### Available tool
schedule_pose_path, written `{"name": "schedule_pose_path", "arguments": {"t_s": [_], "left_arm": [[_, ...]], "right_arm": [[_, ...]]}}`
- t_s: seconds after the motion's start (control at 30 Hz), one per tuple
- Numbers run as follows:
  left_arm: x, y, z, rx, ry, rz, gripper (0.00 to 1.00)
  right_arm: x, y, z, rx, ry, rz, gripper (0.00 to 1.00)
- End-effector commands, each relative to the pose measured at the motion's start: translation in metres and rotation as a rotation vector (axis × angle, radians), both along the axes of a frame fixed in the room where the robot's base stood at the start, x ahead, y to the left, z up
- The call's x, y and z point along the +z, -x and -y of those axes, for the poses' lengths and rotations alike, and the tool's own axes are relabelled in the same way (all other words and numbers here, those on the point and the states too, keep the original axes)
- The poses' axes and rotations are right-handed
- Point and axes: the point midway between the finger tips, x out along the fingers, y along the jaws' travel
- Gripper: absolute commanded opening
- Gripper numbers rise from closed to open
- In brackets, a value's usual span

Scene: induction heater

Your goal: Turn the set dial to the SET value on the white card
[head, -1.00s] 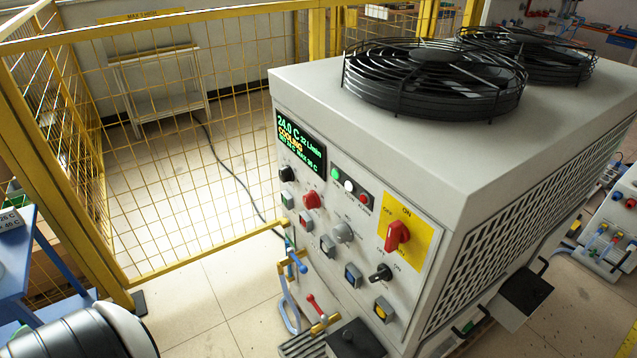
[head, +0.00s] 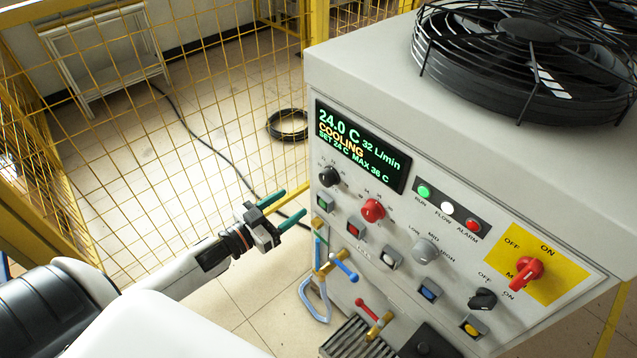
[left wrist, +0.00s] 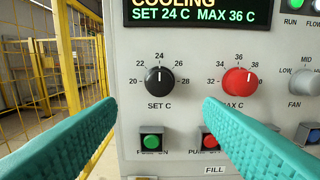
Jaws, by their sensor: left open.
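The black set dial (head: 329,176) is on the chiller's front panel, below the left end of the display (head: 360,145). In the left wrist view the dial (left wrist: 159,81) has its white mark up at 24, and the display (left wrist: 198,14) reads SET 24 C MAX 36 C. My left gripper (head: 284,206) is open and empty, left of the panel, apart from the dial. In the left wrist view its teal fingers (left wrist: 160,112) show either side of and below the dial. The white card is not in view now. My right gripper is not in view.
The red max dial (head: 373,210) is close to the right of the set dial. Green (head: 325,203) and red (head: 356,229) push buttons sit below. Valve handles (head: 342,266) stick out lower down. A yellow mesh fence (head: 110,150) stands behind my left arm.

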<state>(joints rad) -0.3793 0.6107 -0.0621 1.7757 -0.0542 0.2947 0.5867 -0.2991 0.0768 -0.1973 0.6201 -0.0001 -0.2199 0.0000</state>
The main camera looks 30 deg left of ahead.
Motion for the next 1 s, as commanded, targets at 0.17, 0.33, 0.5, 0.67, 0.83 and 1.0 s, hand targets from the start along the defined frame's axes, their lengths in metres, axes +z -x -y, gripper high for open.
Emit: {"name": "schedule_pose_path", "arguments": {"t_s": [0.17, 0.33, 0.5, 0.67, 0.83, 1.0], "left_arm": [[0.003, -0.035, 0.011, 0.002, 0.0, 0.004, 0.61], [0.002, -0.066, 0.022, 0.003, -0.002, 0.002, 0.61], [0.0, -0.087, 0.029, 0.004, -0.001, -0.001, 0.61], [-0.001, -0.096, 0.032, 0.003, -0.002, -0.003, 0.61], [-0.001, -0.097, 0.033, 0.003, -0.002, -0.003, 0.61], [-0.001, -0.097, 0.033, 0.003, -0.002, -0.003, 0.52]], "right_arm": [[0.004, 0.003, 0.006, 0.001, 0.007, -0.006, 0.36], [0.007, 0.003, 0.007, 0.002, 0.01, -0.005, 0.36], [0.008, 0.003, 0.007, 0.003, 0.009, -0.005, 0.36], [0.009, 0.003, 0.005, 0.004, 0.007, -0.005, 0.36], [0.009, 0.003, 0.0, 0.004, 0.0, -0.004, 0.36], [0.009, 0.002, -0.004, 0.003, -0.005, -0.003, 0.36]]}}
